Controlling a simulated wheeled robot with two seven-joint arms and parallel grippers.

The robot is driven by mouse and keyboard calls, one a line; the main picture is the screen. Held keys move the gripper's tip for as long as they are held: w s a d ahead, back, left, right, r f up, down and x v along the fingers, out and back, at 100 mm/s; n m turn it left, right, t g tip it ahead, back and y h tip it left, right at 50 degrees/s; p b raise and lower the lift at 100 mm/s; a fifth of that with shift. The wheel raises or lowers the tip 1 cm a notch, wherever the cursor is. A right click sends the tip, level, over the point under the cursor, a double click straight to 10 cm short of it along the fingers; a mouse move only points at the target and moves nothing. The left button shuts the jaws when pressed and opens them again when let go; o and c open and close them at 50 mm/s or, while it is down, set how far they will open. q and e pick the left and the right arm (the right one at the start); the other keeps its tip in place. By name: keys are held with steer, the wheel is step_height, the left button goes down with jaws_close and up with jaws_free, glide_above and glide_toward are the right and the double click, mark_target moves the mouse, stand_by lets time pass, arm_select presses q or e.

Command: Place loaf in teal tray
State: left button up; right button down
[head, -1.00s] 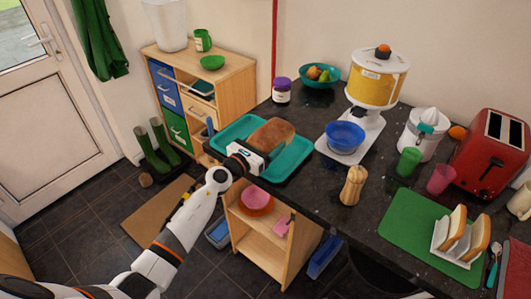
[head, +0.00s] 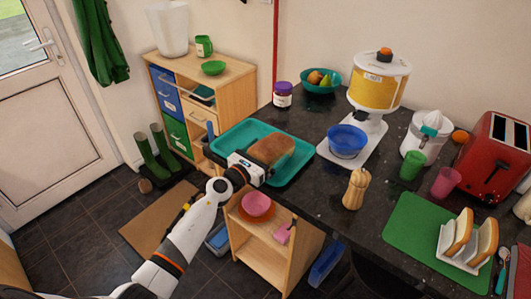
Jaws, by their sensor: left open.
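The brown loaf (head: 272,149) lies in the teal tray (head: 232,131), toward its near right part. The tray rests on the dark worktop at its left end. My left gripper (head: 254,164) is open at the near side of the loaf, over the tray's near edge. Its fingertips are partly hidden, and I cannot tell whether they touch the loaf. My right gripper is not in view.
A low shelf unit (head: 272,243) stands below the worktop edge.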

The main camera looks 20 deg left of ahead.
arm_select(q)
steer(key=shift+r+p, duration=0.45)
steer(key=v, duration=1.2)
steer(key=s+a+f+n+g+y, duration=0.15)
steer(key=s+f+n, duration=0.35)
steer(key=f+n, duration=0.5)
steer(key=s+a+f+n+g+y, duration=0.1)
steer(key=s+f+n+g+y, duration=0.3)
steer(key=f, duration=1)
steer(key=s+a+f+n+g+y, duration=0.1)
steer(key=s+f+n, duration=0.5)
steer(key=f+n, duration=0.4)
steer(key=s+d+f+n+g, duration=0.1)
steer(key=s+f+n+g, duration=0.2)
steer(key=s+f, duration=0.3)
steer(key=s+d+f+n+g, duration=0.2)
steer(key=s+f+n, duration=0.4)
steer(key=s, duration=0.9)
steer(key=s+d+f+n+g, duration=0.2)
steer(key=s+f+n+g, duration=0.2)
steer(key=s, duration=0.7)
step_height(320, 180, down, 2)
steer(key=shift+f+n, duration=0.1)
steer(key=shift+n, duration=0.2)
